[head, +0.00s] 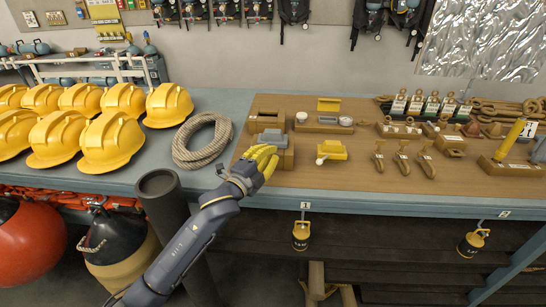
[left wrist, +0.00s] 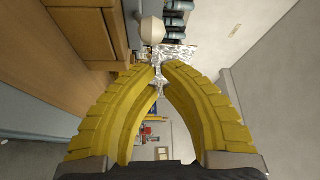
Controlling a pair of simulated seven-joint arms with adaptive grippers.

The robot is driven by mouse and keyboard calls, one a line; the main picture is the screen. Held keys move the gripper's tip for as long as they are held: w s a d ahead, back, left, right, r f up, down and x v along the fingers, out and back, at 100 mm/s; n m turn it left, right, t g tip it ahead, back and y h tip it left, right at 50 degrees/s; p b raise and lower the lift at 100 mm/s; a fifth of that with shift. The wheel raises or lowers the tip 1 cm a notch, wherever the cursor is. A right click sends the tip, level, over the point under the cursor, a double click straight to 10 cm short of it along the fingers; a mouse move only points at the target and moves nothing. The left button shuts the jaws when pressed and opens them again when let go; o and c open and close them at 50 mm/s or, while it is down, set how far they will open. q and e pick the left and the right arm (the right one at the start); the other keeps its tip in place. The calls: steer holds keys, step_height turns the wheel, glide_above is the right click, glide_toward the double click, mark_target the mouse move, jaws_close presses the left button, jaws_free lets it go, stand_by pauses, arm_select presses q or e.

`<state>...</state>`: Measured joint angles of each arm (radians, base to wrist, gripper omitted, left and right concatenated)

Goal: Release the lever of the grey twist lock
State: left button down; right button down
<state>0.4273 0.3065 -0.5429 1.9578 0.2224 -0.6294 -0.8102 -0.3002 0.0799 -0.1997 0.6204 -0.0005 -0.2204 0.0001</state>
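The grey twist lock (head: 272,137) sits on a wooden block at the left end of the wooden board. My left gripper (head: 268,153), with yellow fingers, is at the front of this block in the head view, partly covering it. In the left wrist view the fingers (left wrist: 160,66) arch inward and their tips are together or nearly so, with nothing seen held between them. A pale knob (left wrist: 152,30) shows just beyond the tips beside a grey part; I cannot tell for sure which lock it belongs to. My right gripper is in neither view.
A yellow block with a white knob (head: 331,151) is to the right of my gripper. A rope coil (head: 202,141) and yellow helmets (head: 112,145) lie left. A dark tube (head: 160,186) stands by my forearm.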

arm_select(q)
steer(key=shift+w+a+f, duration=0.15)
steer(key=shift+a, duration=0.6)
steer(key=shift+a, duration=0.15)
steer(key=shift+w+a+f, duration=0.1)
steer(key=shift+w+a, duration=0.1)
steer(key=shift+a, duration=0.55)
